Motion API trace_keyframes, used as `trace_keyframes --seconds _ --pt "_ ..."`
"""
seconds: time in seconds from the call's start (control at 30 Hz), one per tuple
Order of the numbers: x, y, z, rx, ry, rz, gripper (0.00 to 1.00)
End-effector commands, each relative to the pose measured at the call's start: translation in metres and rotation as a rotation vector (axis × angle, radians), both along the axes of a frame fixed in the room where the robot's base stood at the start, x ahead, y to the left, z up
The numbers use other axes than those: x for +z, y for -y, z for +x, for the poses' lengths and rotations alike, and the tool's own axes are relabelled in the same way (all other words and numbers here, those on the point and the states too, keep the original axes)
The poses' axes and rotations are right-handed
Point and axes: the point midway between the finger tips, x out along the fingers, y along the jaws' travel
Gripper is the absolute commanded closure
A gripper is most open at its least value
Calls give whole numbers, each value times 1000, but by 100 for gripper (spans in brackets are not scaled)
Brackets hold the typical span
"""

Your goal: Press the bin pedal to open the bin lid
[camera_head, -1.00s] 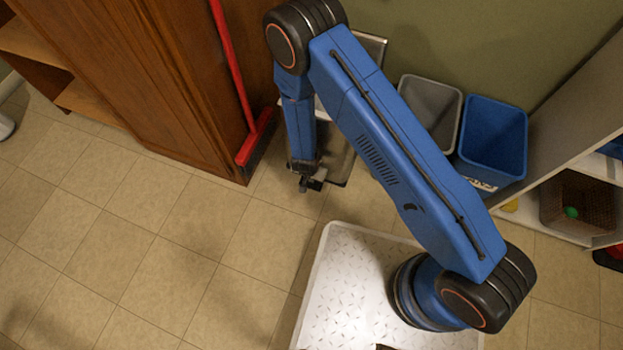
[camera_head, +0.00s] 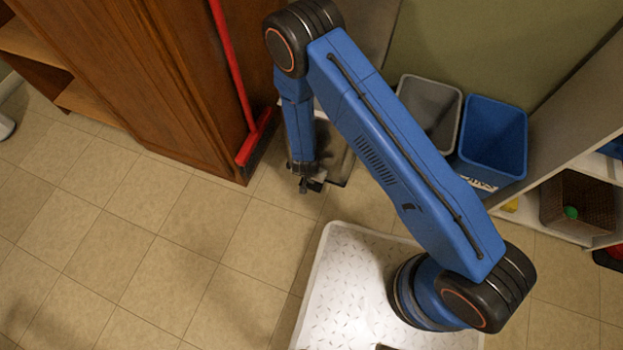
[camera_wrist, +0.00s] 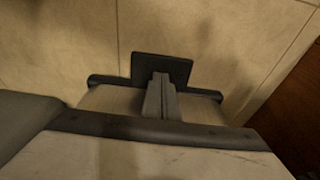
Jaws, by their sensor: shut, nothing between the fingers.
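The bin stands behind my arm in the head view, partly hidden by it; its dark rim (camera_head: 347,168) shows beside my forearm. Its grey lid (camera_head: 372,28) stands raised at the back, near the wall. The black pedal (camera_wrist: 163,68) sticks out from the bin's base in the wrist view, near the floor. My gripper (camera_wrist: 160,80) is shut and empty, with its fingertips over the pedal and seemingly on it; exact contact is hard to tell. In the head view my gripper (camera_head: 303,186) is low at the bin's front.
A red broom (camera_head: 240,90) leans by the wooden cabinet (camera_head: 150,80) left of the bin. A grey bin (camera_head: 432,105) and a blue bin (camera_head: 492,140) stand to the right. A shelf holds a basket (camera_head: 580,205). Tiled floor (camera_head: 150,240) at the front left is clear.

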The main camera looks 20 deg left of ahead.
Motion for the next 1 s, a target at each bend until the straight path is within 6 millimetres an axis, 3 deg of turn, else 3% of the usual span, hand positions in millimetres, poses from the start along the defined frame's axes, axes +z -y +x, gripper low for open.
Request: trace_keyframes --seconds 0.23,1.0 --pt "7 0 0 0 0 1 100" --pt "70 0 0 -1 0 1 100"
